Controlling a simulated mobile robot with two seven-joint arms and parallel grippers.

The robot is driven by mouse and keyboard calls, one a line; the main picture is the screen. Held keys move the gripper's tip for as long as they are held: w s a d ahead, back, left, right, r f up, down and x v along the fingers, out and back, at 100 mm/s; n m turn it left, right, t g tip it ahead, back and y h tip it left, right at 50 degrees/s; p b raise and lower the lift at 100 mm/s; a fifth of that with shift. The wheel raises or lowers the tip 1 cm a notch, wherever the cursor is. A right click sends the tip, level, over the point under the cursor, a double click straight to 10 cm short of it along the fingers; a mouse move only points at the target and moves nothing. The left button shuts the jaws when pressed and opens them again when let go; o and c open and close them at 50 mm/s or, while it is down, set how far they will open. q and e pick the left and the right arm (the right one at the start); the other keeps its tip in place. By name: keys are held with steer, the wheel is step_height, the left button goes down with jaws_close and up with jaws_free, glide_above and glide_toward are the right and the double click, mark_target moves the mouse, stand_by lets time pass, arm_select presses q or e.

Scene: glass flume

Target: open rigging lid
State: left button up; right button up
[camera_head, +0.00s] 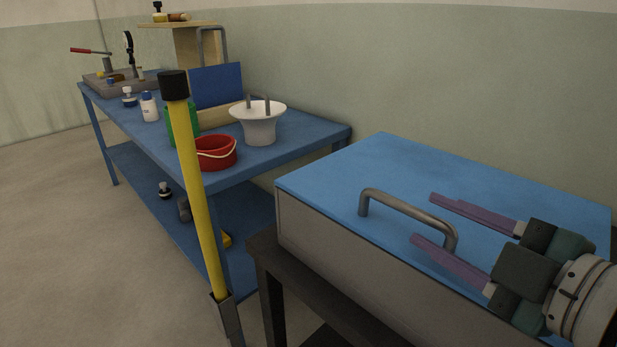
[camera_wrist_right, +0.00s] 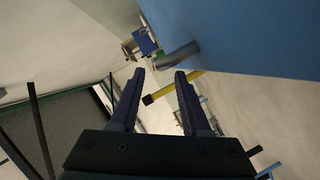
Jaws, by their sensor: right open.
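The rigging box has a flat blue lid (camera_head: 360,165) and grey sides (camera_head: 330,245), and it stands on a dark stand at the right of the head view. The lid looks closed. A grey bar handle (camera_head: 405,208) rises from the lid near its front edge. My right gripper (camera_head: 425,218) is open with two purple fingers, over the lid at the handle's right end; I cannot tell whether it touches. In the right wrist view the open fingers (camera_wrist_right: 158,75) are empty, with the handle (camera_wrist_right: 178,54) just beyond them and the blue lid (camera_wrist_right: 245,35) at upper right. My left gripper is out of view.
A blue workbench (camera_head: 290,152) behind holds a red bucket (camera_head: 215,153), a white funnel-like vessel (camera_head: 258,125) and bottles. A yellow pole with a black cap (camera_head: 195,190) stands upright before it. Floor at the left is clear.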

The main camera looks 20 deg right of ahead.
mark_target(417, 213)
steer(key=shift+x, duration=2.75)
jaws_close()
